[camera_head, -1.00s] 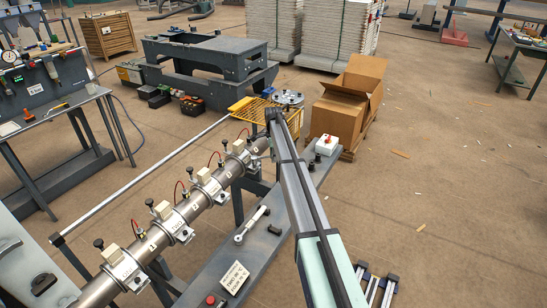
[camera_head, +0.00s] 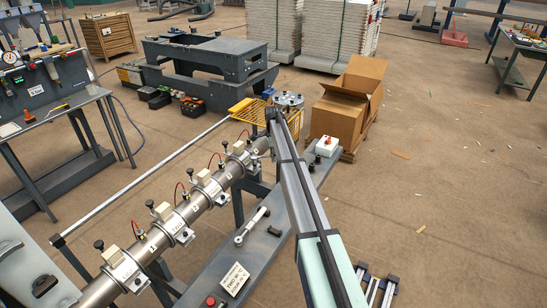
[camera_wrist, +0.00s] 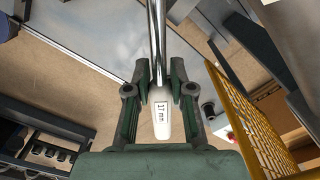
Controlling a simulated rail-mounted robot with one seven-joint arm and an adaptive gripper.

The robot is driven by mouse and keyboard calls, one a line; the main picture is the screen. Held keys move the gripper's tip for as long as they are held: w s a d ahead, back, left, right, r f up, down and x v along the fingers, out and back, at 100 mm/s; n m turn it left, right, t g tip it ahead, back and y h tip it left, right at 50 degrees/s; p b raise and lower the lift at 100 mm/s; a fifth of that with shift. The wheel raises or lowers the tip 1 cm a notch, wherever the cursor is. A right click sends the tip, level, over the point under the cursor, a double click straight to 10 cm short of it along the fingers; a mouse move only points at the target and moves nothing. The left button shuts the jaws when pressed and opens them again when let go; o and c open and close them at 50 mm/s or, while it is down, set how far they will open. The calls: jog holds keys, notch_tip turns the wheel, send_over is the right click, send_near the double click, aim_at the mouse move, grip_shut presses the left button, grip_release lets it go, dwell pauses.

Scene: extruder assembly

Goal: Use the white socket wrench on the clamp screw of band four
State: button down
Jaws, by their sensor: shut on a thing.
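My gripper (camera_wrist: 160,74) is shut on the white handle of the socket wrench (camera_wrist: 162,122), which reads "17 mm". The wrench's bright metal shaft runs away between the fingers to the top edge of the wrist view; its socket end is out of that view. In the head view my arm hides the gripper and the wrench. The steel barrel (camera_head: 188,213) runs diagonally at left, with several clamped bands bearing pale blocks, red wires and black knobs. One band (camera_head: 206,184) is near mid-barrel. I cannot tell the number of each band or its clamp screw.
A yellow mesh guard (camera_wrist: 250,115) is close on the right in the wrist view. A cardboard box (camera_head: 340,110) stands behind.

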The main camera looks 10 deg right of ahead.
jog(key=shift+r, duration=0.35)
jog(key=shift+r+p, duration=0.85)
jog(key=shift+r, duration=1.55)
